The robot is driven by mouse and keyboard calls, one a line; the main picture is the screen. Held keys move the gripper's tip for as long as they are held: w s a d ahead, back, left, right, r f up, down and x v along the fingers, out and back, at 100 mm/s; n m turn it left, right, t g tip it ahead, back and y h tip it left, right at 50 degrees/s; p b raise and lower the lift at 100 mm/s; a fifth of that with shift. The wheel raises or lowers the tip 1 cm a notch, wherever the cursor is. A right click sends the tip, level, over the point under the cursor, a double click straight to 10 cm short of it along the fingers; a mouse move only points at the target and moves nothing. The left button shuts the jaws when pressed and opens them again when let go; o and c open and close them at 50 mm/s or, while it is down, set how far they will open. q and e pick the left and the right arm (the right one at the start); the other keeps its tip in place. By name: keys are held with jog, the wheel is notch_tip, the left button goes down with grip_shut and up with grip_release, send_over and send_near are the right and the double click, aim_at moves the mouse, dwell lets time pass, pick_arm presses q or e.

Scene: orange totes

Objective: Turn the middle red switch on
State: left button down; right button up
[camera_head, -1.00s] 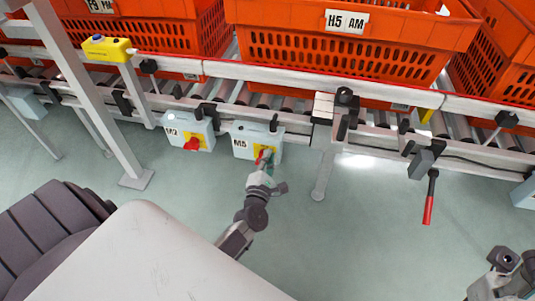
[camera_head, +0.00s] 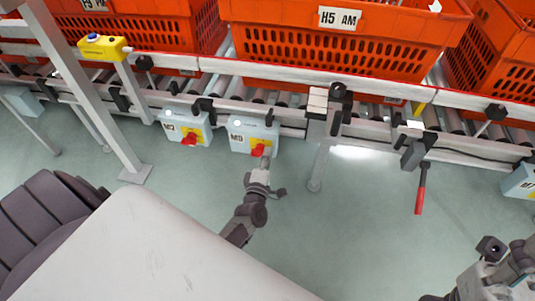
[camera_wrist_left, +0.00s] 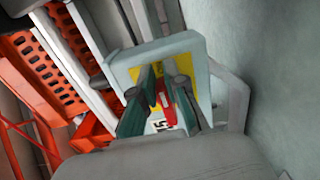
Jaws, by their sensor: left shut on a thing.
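The middle switch box, labelled M5 (camera_head: 240,138), is a light blue box with a yellow plate and hangs under the conveyor rail. Its red switch (camera_head: 258,150) also shows in the wrist view (camera_wrist_left: 166,102), between the fingers. My left gripper (camera_head: 260,161) reaches up to this box from below. In the wrist view its two green-lined fingers (camera_wrist_left: 160,108) straddle the red switch and are shut on it. The fingers partly hide the switch, so its exact angle is hard to read.
Box M2 (camera_head: 182,125) with its red switch hangs just left. Another blue box (camera_head: 522,183) is at the right edge. A red-handled lever (camera_head: 420,190) hangs from the rail. Orange totes (camera_head: 345,45) stand on the rollers above. The floor below is open.

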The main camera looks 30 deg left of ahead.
pick_arm(q)
jog(key=shift+s+a+f, duration=0.25)
jog(key=shift+s+a, duration=0.05)
jog(key=shift+a, duration=0.2)
jog(key=c, duration=1.2)
grip_release()
jog(key=shift+a+r, duration=0.1)
jog(key=shift+w+d, duration=0.1)
jog(key=shift+d, duration=0.25)
jog(key=v, duration=1.2)
jog(key=shift+r, duration=0.1)
